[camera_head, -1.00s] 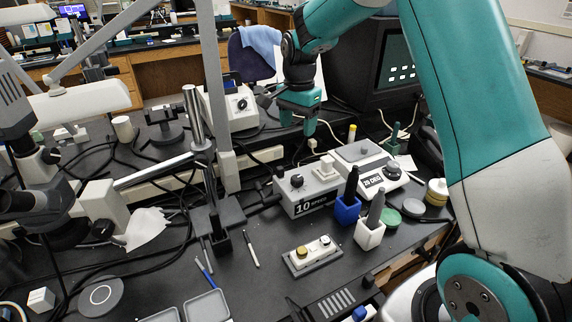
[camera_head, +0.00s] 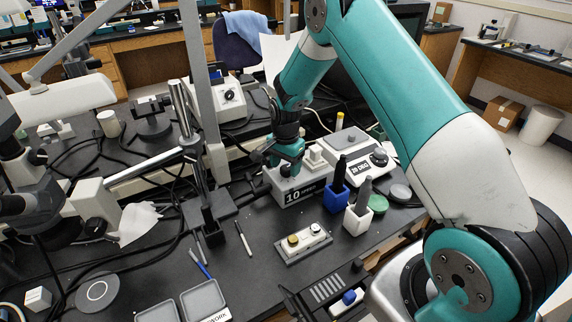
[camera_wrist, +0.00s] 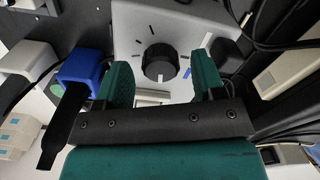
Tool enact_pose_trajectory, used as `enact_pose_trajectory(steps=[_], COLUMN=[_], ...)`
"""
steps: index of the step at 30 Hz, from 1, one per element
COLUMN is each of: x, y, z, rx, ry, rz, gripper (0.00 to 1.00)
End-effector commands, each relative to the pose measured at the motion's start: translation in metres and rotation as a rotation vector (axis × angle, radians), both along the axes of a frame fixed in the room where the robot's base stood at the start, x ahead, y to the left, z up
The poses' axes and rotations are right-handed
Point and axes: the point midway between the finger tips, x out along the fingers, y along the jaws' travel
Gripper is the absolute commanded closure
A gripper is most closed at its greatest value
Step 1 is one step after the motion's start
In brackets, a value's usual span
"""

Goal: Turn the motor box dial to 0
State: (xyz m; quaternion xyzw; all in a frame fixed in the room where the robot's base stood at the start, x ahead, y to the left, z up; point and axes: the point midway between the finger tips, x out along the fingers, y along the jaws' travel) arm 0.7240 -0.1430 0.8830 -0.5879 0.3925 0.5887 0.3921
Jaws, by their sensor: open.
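The motor box (camera_head: 312,198) is a grey box with a dark "10 SPEED" plate on its front, in the middle of the bench. In the wrist view its pale face (camera_wrist: 135,30) bears a round black dial (camera_wrist: 159,62) with dark tick marks around it and one blue mark at its lower right. My gripper (camera_wrist: 162,68) is open, its two teal fingers on either side of the dial in the picture. I cannot tell whether they touch it. In the head view my gripper (camera_head: 286,168) is over the box's left part and largely hides the dial.
A second box (camera_head: 352,152) with a "20 DEG" plate and a knob stands right behind. A plate with two knobs (camera_head: 303,243) lies nearer. Cables run behind and left.

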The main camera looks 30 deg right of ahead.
Motion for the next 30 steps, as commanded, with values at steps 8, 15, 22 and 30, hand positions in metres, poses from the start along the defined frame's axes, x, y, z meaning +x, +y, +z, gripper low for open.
enact_pose_trajectory(steps=[8, 15, 22, 30], x=[0.0002, 0.0001, 0.0001, 0.0001], y=[-0.0001, -0.0004, -0.0004, -0.0005], z=[-0.0085, -0.0081, -0.0079, -0.0081], rx=[-0.001, -0.001, 0.000, 0.000], ry=[-0.001, -0.001, -0.001, -0.001], rz=[0.000, 0.000, 0.001, 0.057], gripper=[0.37, 0.62, 0.86, 0.86])
